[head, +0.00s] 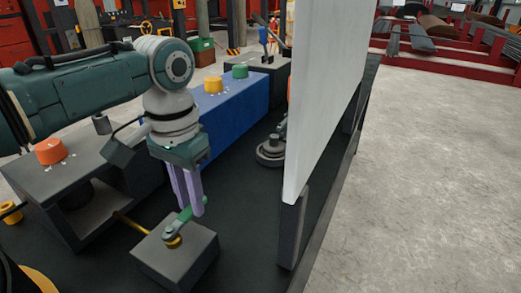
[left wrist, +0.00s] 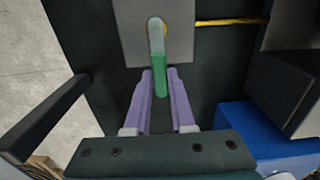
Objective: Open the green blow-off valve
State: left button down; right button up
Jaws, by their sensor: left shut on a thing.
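The blow-off valve has a green lever handle (head: 184,221) on a brass fitting (head: 173,242), set on top of a grey block (head: 178,262). The lever points away from the fitting toward the upper right in the head view. My left gripper (head: 194,208) reaches down from above, with its purple fingers shut on the outer part of the lever. In the left wrist view the green lever (left wrist: 159,82) lies between the two fingertips (left wrist: 159,76), and its grey inner end sits over the block (left wrist: 128,30). My right gripper is not in view.
A thin yellow pipe (head: 130,222) runs left from the block. A grey bench (head: 95,185) with an orange knob (head: 50,151) is at left. A blue box (head: 235,110) with yellow and green knobs is behind. A tall pale panel (head: 322,90) stands close on the right.

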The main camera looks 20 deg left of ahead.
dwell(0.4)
pick_arm(q)
jog(key=shift+a+r+n+p, duration=0.2)
jog(key=shift+a+n+p, duration=0.3)
jog(key=shift+n+p, duration=0.65)
jog(key=shift+s+a+n+p, duration=0.15)
jog(key=shift+a+n+p, duration=0.45)
jog(key=shift+n+p, duration=0.6)
jog(key=n+p, duration=0.1)
jog(key=n, duration=0.1)
jog(key=a+n+p, duration=0.1)
jog(key=shift+s+a+n, duration=0.2)
jog(key=shift+s+n, duration=0.15)
jog(key=shift+s, duration=0.05)
jog(key=n+p, duration=0.1)
jog(key=s+a+n, duration=0.1)
jog(key=shift+n+p, duration=0.3)
jog(key=shift+p, duration=0.05)
jog(key=n+p, duration=0.1)
jog(key=s+n+p, duration=0.1)
jog(key=n, duration=0.1)
jog(key=shift+s+a+n, duration=0.1)
jog(key=shift+a+n, duration=0.2)
jog(key=shift+s+a+f+n+p, duration=0.1)
jog(key=shift+s+n+p, duration=0.3)
jog(key=shift+n, duration=0.45)
jog(key=shift+s+a+f+n+p, duration=0.1)
jog(key=shift+s+n+p, duration=0.3)
jog(key=shift+n, duration=0.45)
